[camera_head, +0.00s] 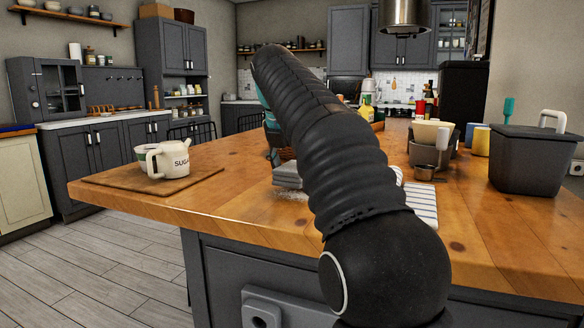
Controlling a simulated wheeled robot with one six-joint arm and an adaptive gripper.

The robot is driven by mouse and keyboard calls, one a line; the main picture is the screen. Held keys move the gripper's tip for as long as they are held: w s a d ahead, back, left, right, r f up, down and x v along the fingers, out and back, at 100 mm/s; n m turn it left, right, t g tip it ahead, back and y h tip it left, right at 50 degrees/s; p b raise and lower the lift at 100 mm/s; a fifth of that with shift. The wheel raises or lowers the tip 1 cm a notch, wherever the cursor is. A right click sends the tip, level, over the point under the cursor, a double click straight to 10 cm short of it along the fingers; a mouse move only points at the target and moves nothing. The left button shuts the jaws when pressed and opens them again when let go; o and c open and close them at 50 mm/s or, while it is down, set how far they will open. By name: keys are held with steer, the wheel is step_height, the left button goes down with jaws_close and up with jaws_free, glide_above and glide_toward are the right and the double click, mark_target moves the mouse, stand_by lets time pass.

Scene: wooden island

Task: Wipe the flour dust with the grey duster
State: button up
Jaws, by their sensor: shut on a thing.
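The grey duster (287,177) shows as a flat grey pad low on the wooden island top, left of my arm. White flour dust (291,195) lies on the wood along the pad's near edge; how far it spreads behind my arm is hidden. My gripper (276,154) shows only in part past the left side of my black arm, right above the pad. It is shut on the duster. Its fingertips and the right part of the duster are mostly hidden.
A striped cloth (421,203), a metal measuring cup (425,173) and a dark grey bin (532,160) are at right. Bare wood lies left of the duster.

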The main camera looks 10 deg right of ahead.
mark_target(293, 203)
steer(key=shift+f+b, duration=0.65)
steer(key=shift+f, duration=0.35)
steer(key=shift+a, duration=0.1)
steer(key=shift+s+a+b, duration=0.2)
steer(key=shift+s+a, duration=0.5)
steer(key=shift+s, duration=0.3)
steer(key=shift+s+a+b, duration=0.25)
steer(key=shift+s+a, duration=0.45)
steer(key=shift+s, duration=0.35)
steer(key=shift+s+a+b, duration=0.2)
steer(key=shift+s+a, duration=0.5)
steer(key=shift+s, duration=0.3)
steer(key=shift+s+d, duration=0.7)
steer(key=shift+d, duration=0.35)
